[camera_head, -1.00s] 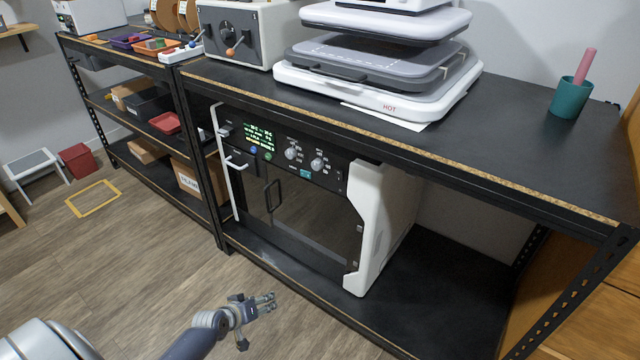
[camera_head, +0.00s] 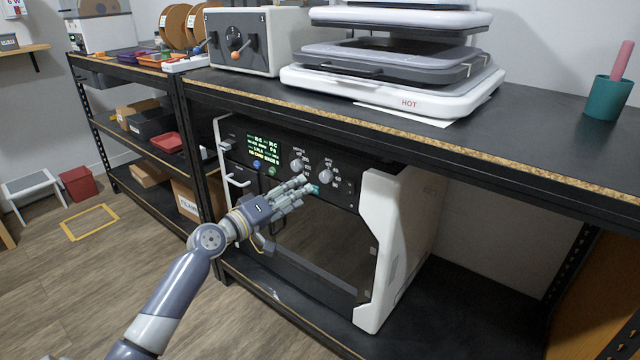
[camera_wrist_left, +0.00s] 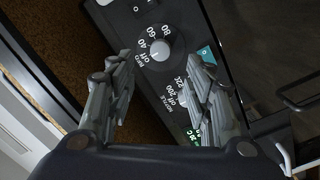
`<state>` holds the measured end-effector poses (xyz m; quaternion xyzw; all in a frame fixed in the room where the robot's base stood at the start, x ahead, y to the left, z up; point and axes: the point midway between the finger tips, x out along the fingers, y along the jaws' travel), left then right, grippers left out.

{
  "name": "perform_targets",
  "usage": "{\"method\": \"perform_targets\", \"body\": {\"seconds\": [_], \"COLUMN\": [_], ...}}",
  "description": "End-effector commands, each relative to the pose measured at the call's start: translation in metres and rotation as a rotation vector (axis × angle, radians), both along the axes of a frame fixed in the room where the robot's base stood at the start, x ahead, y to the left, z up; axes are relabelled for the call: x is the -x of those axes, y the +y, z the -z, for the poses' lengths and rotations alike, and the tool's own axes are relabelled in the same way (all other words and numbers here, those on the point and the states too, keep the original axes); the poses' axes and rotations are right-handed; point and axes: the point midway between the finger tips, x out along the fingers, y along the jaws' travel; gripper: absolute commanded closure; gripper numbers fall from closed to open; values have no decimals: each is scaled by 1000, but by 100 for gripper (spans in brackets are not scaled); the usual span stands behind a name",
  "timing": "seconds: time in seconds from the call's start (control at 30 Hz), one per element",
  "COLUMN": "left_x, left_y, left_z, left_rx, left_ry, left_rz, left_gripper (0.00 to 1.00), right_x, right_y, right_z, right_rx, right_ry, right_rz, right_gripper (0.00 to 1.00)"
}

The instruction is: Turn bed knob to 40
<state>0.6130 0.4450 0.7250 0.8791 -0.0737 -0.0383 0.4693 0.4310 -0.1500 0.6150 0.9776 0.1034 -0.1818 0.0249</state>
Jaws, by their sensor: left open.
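The bed knob (camera_head: 326,176) is the right one of two round grey knobs on the printer's black front panel. In the left wrist view the bed knob (camera_wrist_left: 159,48) has white marks around it, including 40, 60 and 80. I cannot tell surely which mark it points at. My left gripper (camera_head: 305,188) is open in front of the panel, just below and left of the bed knob. In the left wrist view its fingers (camera_wrist_left: 162,62) stand on both sides of the knob, apparently short of it. My right gripper is not in view.
The nozzle knob (camera_head: 297,165) is close by on the left, beside the lit display (camera_head: 265,146). The printer (camera_head: 398,240) stands on a shelf under the black tabletop (camera_head: 530,130), whose front edge overhangs the panel. A heat press (camera_head: 400,92) stands above.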

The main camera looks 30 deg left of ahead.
Motion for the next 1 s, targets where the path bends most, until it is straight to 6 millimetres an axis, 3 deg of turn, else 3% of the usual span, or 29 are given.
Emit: {"method": "perform_targets", "body": {"seconds": [0.3,0.5,1.0], "left_x": [-51,-74,-86], "left_y": [-8,-12,-14], "left_z": [0,1,1], "left_rx": [2,1,0], "left_ry": [-2,-1,2], "left_rz": [-2,-2,-1], "left_gripper": [53,53,53], "right_x": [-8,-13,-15], "right_y": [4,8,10], "right_z": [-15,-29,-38], "right_rx": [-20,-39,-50], "right_ry": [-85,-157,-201], "right_rz": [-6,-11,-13], "right_gripper": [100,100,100]}}
